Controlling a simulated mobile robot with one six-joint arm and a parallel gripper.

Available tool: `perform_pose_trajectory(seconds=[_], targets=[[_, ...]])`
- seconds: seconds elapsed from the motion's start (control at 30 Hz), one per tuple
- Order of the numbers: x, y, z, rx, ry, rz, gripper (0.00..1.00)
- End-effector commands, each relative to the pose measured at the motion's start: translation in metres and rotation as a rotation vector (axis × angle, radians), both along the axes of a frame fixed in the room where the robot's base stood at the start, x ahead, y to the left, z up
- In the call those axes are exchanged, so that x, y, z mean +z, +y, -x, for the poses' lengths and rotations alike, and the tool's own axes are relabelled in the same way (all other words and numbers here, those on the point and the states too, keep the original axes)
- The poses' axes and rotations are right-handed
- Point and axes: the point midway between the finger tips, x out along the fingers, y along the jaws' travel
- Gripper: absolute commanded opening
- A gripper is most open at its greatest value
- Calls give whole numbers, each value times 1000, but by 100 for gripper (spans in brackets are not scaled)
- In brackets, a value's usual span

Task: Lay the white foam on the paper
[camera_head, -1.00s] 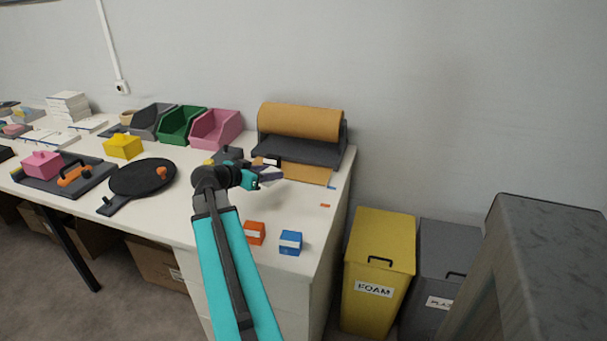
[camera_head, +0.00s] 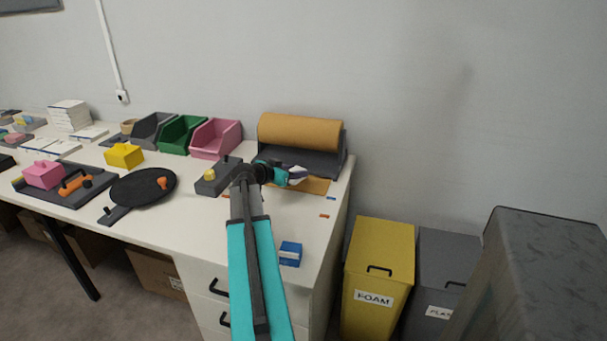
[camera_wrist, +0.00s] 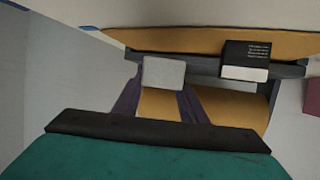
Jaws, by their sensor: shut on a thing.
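My gripper (camera_head: 296,175) is over the back right of the table, in front of the paper roll holder. It is shut on the white foam (camera_wrist: 163,73), a small pale block between its purplish fingers in the wrist view. In the head view the foam (camera_head: 298,172) shows as a pale patch at the fingertips. The brown paper (camera_head: 316,187) lies on the table in front of the holder, partly hidden by my gripper; it also shows as a tan strip in the wrist view (camera_wrist: 190,40). The foam appears held near the paper's edge; its height is unclear.
The brown roll (camera_head: 300,131) sits in its dark holder (camera_head: 333,162) behind the gripper. A grey scale-like device (camera_head: 215,183) stands left of it. A black item with a white band (camera_wrist: 245,60) shows beside the foam.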

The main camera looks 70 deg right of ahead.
Motion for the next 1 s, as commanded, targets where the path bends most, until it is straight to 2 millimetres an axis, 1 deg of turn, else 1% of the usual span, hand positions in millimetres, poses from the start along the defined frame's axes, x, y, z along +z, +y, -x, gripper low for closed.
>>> perform_pose_trajectory(seconds=[0.03, 0.1, 0.2, 0.3, 0.7, 0.77, 1.0], targets=[[0, -10, 3, -2, 0, -1, 17], [-1, -20, 7, -1, 0, 0, 17], [-2, -29, 11, -1, 1, 0, 17], [-3, -33, 13, 0, 1, 0, 17], [-5, -33, 13, 1, 1, 0, 17], [-9, -32, 13, 1, 1, 0, 17], [-31, -32, 13, 1, 2, -2, 17]])
